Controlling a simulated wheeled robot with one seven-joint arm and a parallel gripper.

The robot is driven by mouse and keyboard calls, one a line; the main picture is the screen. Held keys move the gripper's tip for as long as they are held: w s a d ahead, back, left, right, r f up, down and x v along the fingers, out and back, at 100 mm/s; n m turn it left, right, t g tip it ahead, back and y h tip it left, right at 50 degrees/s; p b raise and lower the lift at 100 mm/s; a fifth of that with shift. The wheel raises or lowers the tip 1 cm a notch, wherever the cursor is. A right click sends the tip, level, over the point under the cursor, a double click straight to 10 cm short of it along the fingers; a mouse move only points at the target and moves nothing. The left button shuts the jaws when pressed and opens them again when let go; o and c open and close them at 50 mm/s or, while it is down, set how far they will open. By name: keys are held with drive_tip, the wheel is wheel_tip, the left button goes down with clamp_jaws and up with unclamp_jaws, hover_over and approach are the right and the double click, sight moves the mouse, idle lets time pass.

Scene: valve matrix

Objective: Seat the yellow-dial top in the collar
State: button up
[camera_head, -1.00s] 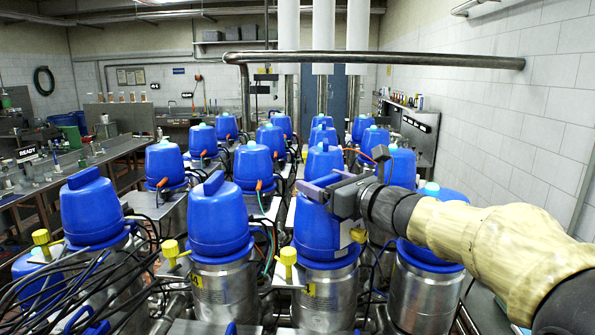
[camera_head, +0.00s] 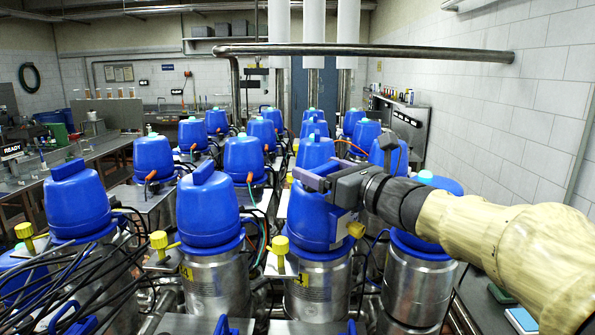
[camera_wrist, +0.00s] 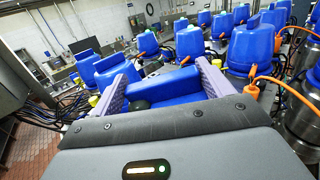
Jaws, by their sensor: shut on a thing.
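My gripper (camera_head: 322,177) has purple fingers and is shut on the raised handle of a blue top (camera_head: 318,215) in the front row. A small yellow dial (camera_head: 356,230) shows at this top's right side. The top looks about upright over a blue collar (camera_head: 318,252) on a steel body (camera_head: 318,288). I cannot tell whether it is fully down in the collar. In the wrist view, the blue handle (camera_wrist: 165,83) lies between the two purple fingers (camera_wrist: 163,86).
Similar blue-topped valves stand close around, one at the left (camera_head: 208,210) and one at the right behind my arm. Yellow knobs (camera_head: 280,246) on brackets stand in front. Black cables (camera_head: 75,265) crowd the lower left. A steel pipe (camera_head: 370,50) crosses overhead.

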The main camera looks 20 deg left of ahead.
sight(335, 167)
drive_tip(key=shift+s+f+b, duration=0.15)
drive_tip(key=shift+s+b, duration=0.1)
drive_tip(key=shift+b, duration=0.5)
drive_tip(key=shift+w+a+r+g+p, duration=0.15)
drive_tip(key=shift+w+r+g+p, duration=0.2)
drive_tip(key=shift+p, duration=1.4)
drive_tip(key=shift+w+a+m+g+h+p, duration=0.25)
drive_tip(key=shift+w+m+h+p, duration=0.4)
drive_tip(key=shift+p, duration=1.85)
drive_tip(key=shift+w+d+f, duration=0.2)
drive_tip(key=shift+w+f, duration=0.05)
drive_tip(key=shift+w, duration=0.5)
drive_tip(key=shift+w+p, duration=0.15)
drive_tip(key=shift+p, duration=0.45)
